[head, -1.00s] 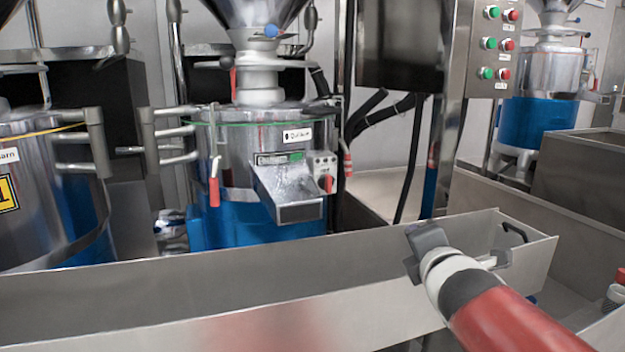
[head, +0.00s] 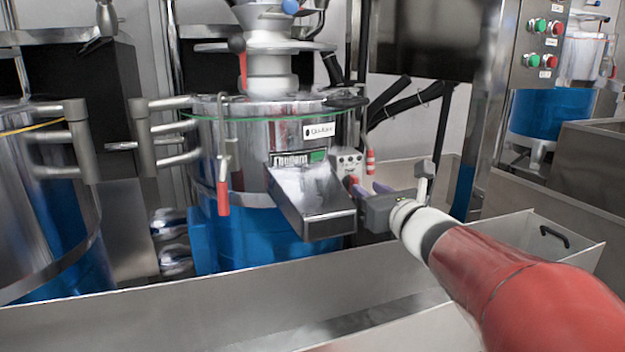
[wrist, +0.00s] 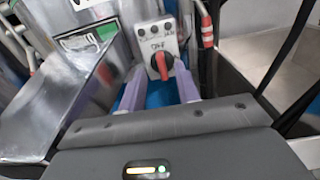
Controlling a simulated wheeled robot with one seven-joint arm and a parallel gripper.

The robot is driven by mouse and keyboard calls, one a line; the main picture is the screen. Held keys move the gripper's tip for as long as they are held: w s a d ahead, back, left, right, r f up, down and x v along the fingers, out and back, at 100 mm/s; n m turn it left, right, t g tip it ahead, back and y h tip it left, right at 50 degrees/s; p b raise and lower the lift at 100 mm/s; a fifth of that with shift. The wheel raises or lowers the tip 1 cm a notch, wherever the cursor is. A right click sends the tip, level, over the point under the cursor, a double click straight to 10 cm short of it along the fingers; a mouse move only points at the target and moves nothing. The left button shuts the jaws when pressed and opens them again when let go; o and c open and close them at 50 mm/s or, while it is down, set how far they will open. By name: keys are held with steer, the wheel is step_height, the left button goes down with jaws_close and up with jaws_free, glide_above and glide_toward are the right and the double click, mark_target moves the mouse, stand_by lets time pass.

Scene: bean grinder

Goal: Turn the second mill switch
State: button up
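The mill (head: 270,160) with the blue lower body stands in the middle of the head view. Its grey switch box (head: 348,162) is right of the metal chute. In the wrist view the switch box (wrist: 158,40) carries a red rotary knob (wrist: 162,62) on a dark round base, with "OFF" lettering above it. My gripper (head: 368,187) reaches in from the right, in front of the box. In the wrist view its two lilac fingers (wrist: 160,88) are apart, open, with the knob just beyond and between their tips. Contact with the knob cannot be told.
The metal chute (head: 312,203) juts out close to the left of my gripper. A steel trough (head: 200,315) runs along the front below. A red-handled lever (head: 223,195) hangs left of the chute. Black hoses (head: 405,105) and a steel post (head: 480,110) stand to the right.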

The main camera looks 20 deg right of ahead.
mark_target(357, 181)
steer(key=w, duration=0.5)
jaws_close()
